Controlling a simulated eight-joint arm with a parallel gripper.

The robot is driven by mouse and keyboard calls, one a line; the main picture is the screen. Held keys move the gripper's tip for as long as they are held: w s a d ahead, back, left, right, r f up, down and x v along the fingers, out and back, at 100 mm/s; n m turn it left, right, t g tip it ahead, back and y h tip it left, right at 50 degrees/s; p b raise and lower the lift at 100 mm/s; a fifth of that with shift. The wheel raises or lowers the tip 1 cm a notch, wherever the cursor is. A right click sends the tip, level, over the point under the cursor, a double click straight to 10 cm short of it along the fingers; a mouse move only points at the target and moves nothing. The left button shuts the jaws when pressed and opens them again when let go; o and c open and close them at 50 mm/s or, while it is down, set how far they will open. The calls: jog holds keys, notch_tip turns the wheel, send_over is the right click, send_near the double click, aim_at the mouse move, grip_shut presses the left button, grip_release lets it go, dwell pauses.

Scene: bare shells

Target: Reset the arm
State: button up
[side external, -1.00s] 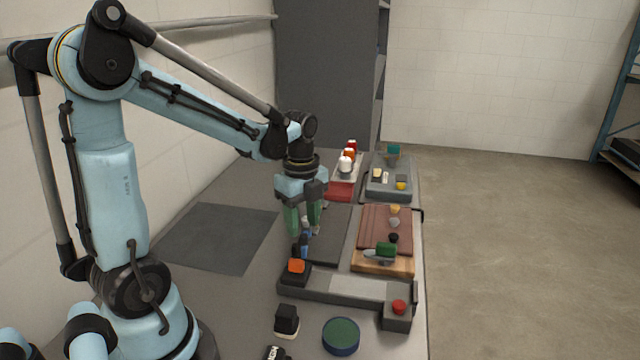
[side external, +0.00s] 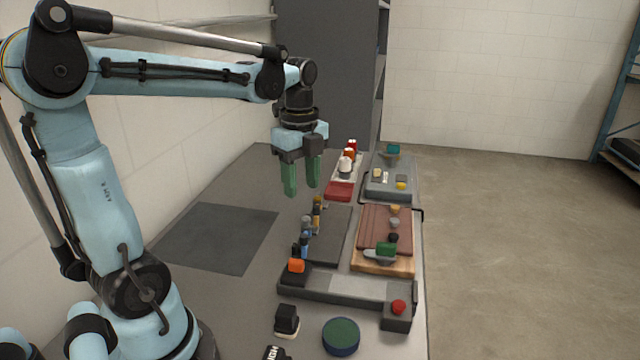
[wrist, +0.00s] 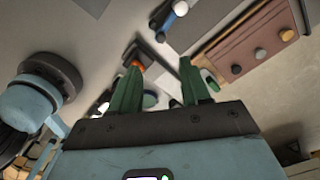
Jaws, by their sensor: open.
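My gripper (side external: 302,178) has two green fingers, spread apart with nothing between them. In the side view it hangs pointing down above the table, clear of the objects, near the row of small upright pieces. In the wrist view my gripper (wrist: 160,82) shows its two green fingers apart, with the table and its objects tilted beyond them.
Small coloured pieces (side external: 307,235) stand beside a dark mat (side external: 332,238). A brown board (side external: 378,230) and a grey tray (side external: 376,192) lie on the right. A long grey fixture (side external: 345,289) and a green-topped round (side external: 341,336) are in front. A grey mat (side external: 215,238) on the left is bare.

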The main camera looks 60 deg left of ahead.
jog(key=s+d+f+n+t, duration=0.1)
jog(key=d+n+t, duration=0.2)
jog(key=d+n, duration=0.3)
jog(key=s+d+f+n+t, duration=0.1)
jog(key=d+n+t, duration=0.3)
jog(key=n, duration=0.6)
jog(key=shift+s+d+f, duration=0.2)
jog(key=shift+d+f, duration=0.55)
jog(key=shift+d, duration=0.2)
jog(key=shift+o, duration=0.5)
jog(key=shift+o, duration=1.1)
jog(key=shift+w+a+r, duration=0.1)
jog(key=o, duration=0.7)
jog(key=w+a+r+n+g, duration=0.2)
jog(key=w+a+r+n, duration=0.1)
jog(key=a+r, duration=0.2)
jog(key=shift+w+a+n+g+y, duration=0.15)
jog(key=shift+a+n+g+y, duration=0.15)
jog(key=shift+y, duration=0.1)
jog(key=w+a+r+n+g, duration=0.1)
jog(key=a+r+n+g, duration=0.15)
jog(key=a, duration=0.25)
jog(key=w+a+r+n+g, duration=0.2)
jog(key=a+r+n, duration=0.1)
jog(key=a, duration=0.3)
notch_tip(320, 180, down, 10)
jog(key=shift+s+f+h, duration=0.15)
jog(key=shift+s+h, duration=0.1)
jog(key=shift+h, duration=0.15)
